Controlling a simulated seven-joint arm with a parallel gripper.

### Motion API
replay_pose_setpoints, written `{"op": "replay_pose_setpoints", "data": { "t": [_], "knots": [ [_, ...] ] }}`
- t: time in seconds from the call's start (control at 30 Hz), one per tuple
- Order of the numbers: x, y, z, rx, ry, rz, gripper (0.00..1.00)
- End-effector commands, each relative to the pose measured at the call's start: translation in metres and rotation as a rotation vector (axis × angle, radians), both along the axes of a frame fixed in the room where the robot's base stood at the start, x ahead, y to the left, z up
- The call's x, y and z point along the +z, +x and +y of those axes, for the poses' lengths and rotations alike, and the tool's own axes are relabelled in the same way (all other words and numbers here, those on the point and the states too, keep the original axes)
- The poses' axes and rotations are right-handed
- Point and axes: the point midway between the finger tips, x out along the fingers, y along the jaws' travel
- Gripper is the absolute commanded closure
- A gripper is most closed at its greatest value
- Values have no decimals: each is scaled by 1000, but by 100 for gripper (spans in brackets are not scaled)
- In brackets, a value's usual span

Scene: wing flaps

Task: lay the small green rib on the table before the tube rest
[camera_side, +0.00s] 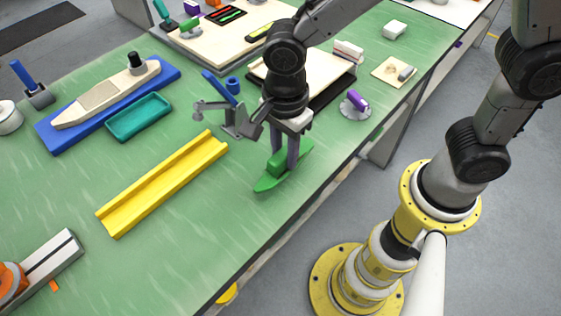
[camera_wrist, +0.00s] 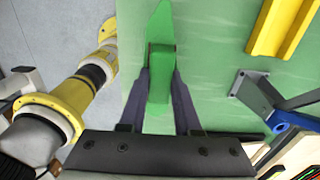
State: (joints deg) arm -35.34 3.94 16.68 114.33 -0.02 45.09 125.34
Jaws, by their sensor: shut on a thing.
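The small green rib (camera_side: 270,183) is a flat leaf-shaped piece with a raised block on it. My gripper (camera_side: 285,162) points down and is shut on that block. In the wrist view the rib (camera_wrist: 160,30) lies between the two grey fingers of my gripper (camera_wrist: 161,78), its pointed end reaching past them. The rib is on or just above the green table (camera_side: 200,265), near its right edge; I cannot tell whether it touches. The yellow channel, which looks like the tube rest (camera_side: 162,185), lies to its left and also shows in the wrist view (camera_wrist: 283,25).
A grey stand with a blue clamp (camera_side: 233,118) is close behind my gripper. A dark-edged tray (camera_side: 330,88) and a purple piece on a round base (camera_side: 357,103) lie behind it. A teal tray (camera_side: 138,117) and a blue board (camera_side: 60,137) lie farther left.

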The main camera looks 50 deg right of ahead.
Motion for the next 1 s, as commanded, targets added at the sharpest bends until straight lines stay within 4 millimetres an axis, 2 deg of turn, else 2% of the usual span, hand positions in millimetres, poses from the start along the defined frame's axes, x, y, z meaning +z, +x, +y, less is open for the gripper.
{"op": "replay_pose_setpoints", "data": {
  "t": [0.13, 0.33, 0.8, 0.83, 0.97, 1.0],
  "knots": [
    [-10, 6, 4, 0, -1, 2, 100],
    [-35, 6, 4, 0, -1, 1, 100],
    [-43, 6, 4, 0, 0, 0, 100],
    [-42, 6, 4, 0, 0, -1, 63],
    [-42, 6, 4, 0, 0, 0, 40],
    [-42, 6, 4, 0, 0, 0, 39]
  ]
}}
